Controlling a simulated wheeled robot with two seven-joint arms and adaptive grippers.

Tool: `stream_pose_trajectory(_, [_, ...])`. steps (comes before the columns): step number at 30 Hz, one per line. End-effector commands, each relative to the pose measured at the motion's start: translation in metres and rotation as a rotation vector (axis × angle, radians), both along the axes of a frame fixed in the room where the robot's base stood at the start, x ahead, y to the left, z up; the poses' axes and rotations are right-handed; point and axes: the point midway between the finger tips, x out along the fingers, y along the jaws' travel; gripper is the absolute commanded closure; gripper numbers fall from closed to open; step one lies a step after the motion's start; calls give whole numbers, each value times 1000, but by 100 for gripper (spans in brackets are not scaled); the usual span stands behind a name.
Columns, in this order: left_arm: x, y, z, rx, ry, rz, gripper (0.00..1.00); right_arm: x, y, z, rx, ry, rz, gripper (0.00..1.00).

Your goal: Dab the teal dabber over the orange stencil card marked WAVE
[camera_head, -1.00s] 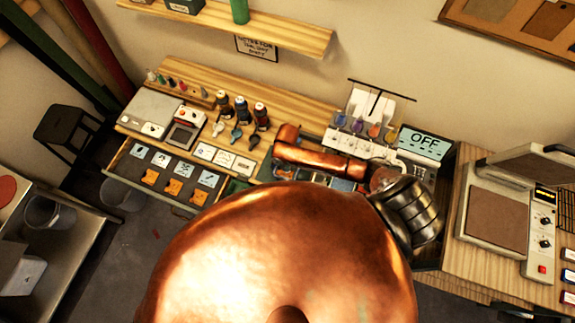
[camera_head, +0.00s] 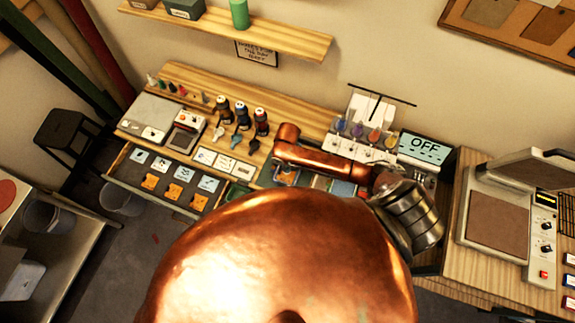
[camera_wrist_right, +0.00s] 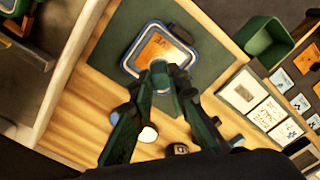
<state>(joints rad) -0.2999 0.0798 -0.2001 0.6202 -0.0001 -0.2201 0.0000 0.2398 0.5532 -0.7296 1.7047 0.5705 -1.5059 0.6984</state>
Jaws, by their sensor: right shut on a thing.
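The orange stencil card (camera_wrist_right: 154,48) lies in a blue-rimmed tray (camera_wrist_right: 131,57) on a dark green mat (camera_wrist_right: 110,50) in the right wrist view. Only part of its lettering shows, ending in what looks like "VE". My right gripper (camera_wrist_right: 170,84) is shut on the teal dabber (camera_wrist_right: 160,76), which overlaps the card's near edge in this view. I cannot tell whether the dabber touches the card. In the head view my copper right arm reaches over the worktable and hides much of that spot. My left gripper is not in view.
An open drawer (camera_head: 120,177) holds several orange and pale blue cards. A green bin (camera_wrist_right: 266,42) stands beside the mat. A heat press (camera_head: 497,218) is at right.

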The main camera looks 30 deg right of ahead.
Motion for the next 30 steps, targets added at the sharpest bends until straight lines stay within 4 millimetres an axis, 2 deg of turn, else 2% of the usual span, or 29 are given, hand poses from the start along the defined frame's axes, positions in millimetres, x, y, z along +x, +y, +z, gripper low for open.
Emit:
stream_pose_trajectory(18, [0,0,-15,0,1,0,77,-5,-12,-52,0,1,0,100])
stream_pose_trajectory(30, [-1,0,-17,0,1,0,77,-5,-13,-58,1,-1,0,100])
